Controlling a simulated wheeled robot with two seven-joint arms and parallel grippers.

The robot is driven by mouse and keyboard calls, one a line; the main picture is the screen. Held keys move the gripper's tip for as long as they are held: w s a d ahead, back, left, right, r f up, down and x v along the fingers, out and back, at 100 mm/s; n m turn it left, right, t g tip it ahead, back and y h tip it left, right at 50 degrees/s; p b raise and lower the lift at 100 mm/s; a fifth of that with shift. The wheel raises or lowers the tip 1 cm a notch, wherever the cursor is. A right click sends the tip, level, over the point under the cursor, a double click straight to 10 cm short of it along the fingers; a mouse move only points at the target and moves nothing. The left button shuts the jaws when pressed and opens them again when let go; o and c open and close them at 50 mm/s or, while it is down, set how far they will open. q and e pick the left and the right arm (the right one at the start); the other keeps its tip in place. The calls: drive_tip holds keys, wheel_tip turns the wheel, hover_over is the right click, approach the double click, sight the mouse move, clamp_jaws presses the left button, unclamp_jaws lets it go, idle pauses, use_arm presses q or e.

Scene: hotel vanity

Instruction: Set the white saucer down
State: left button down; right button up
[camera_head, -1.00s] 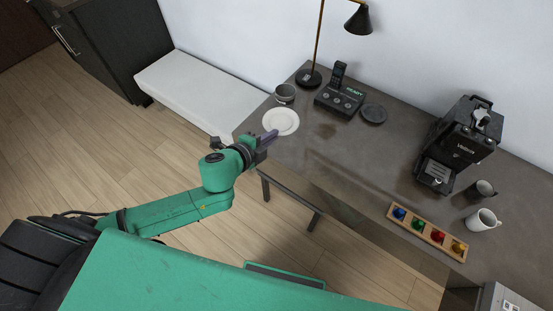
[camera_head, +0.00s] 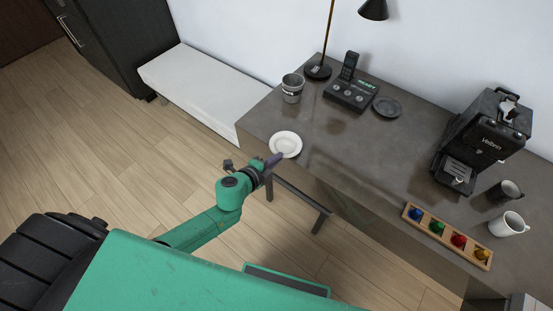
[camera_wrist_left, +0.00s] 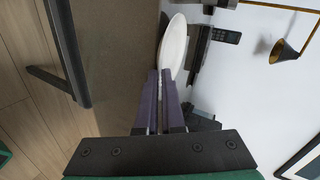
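The white saucer (camera_head: 286,144) is at the left front part of the grey-brown table (camera_head: 330,150). My left gripper (camera_head: 272,160) reaches it from the front left, its purple-grey fingers at the saucer's near rim. In the left wrist view the fingers (camera_wrist_left: 160,100) lie close together on the rim of the saucer (camera_wrist_left: 173,48), so the gripper is shut on it. I cannot tell whether its underside touches the tabletop. My right gripper is not in view.
A grey cup (camera_head: 292,89) stands behind the saucer. A phone set (camera_head: 350,96), a dark round dish (camera_head: 387,107) and a lamp (camera_head: 318,71) are farther back. A coffee machine (camera_head: 480,140), mugs and a wooden tray (camera_head: 447,236) stand right. The table's middle is clear.

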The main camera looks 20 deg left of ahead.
use_arm(q)
drive_tip(key=c, duration=1)
unclamp_jaws()
drive_tip(key=shift+c, duration=0.2)
drive_tip(key=v, duration=1.2)
drive_tip(key=shift+r, duration=0.1)
